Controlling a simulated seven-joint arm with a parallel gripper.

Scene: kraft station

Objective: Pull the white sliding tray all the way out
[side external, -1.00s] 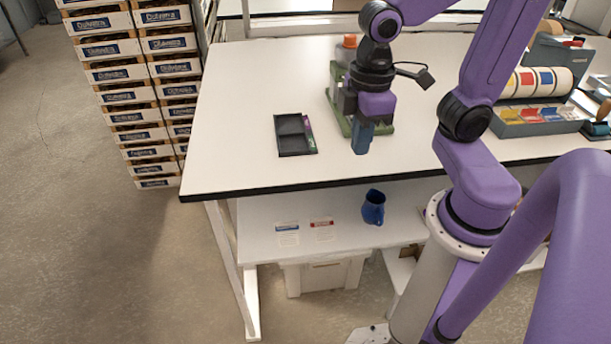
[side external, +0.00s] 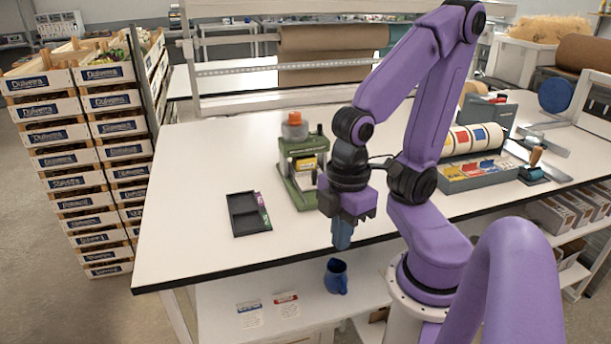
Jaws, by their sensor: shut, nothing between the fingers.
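A white board (side external: 215,310) sits below the front edge of the tabletop; it seems to be the sliding tray, and I see no handle on it. A blue jug (side external: 336,277) and two printed cards, one blue-headed (side external: 249,313) and one red-headed (side external: 286,304), are on it. Its rear is hidden under the tabletop and its front is cut off by the picture's lower edge. My gripper (side external: 342,243) points down with its blue fingers shut and empty. In the picture it lies at the table's front edge, above the jug; its exact height and depth are unclear.
On the white table (side external: 190,180) are a black compartment tray (side external: 238,222), a green machine with an orange top (side external: 300,185) close behind my gripper, and a grey dispenser (side external: 485,176) at right. Crates (side external: 65,160) are stacked at left. The table's left part is clear.

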